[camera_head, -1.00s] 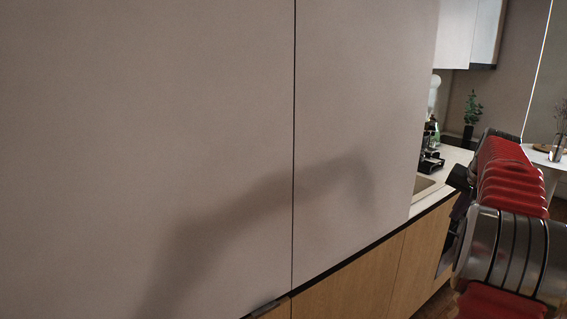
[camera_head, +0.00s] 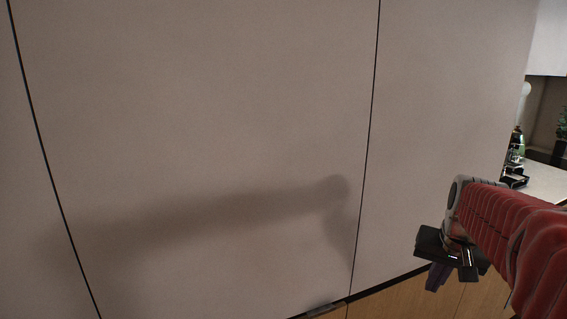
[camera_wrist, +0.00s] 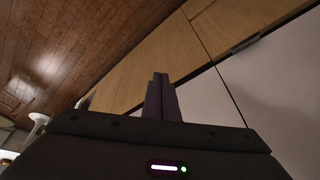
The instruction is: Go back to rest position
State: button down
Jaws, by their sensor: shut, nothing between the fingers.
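My gripper (camera_head: 438,277) is at the right of the head view, at the end of my red-covered arm, in front of the tall pale cabinet panels (camera_head: 200,120). Its dark fingers point downward. In the wrist view the fingers (camera_wrist: 161,82) stand together at the middle, shut with nothing between them. The gripper appears apart from the cabinet front; its exact distance is hard to tell.
Light wooden lower cabinet fronts (camera_head: 430,300) run along the bottom right. A counter (camera_head: 545,182) with dark items and a plant (camera_head: 562,122) is at the far right. The wrist view shows open wooden floor (camera_wrist: 70,50).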

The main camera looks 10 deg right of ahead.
jog(key=s+a+n, duration=0.2)
jog(key=s+a, duration=0.2)
jog(key=a, duration=0.4)
jog(key=s+a+f+n+t+y, duration=0.1)
jog(key=s+a, duration=0.3)
jog(key=a, duration=0.4)
jog(key=s+a+f+n+t, duration=0.1)
jog(key=s+a+n, duration=0.3)
jog(key=a, duration=0.4)
jog(key=shift+s, duration=0.5)
jog(key=shift+a, duration=0.1)
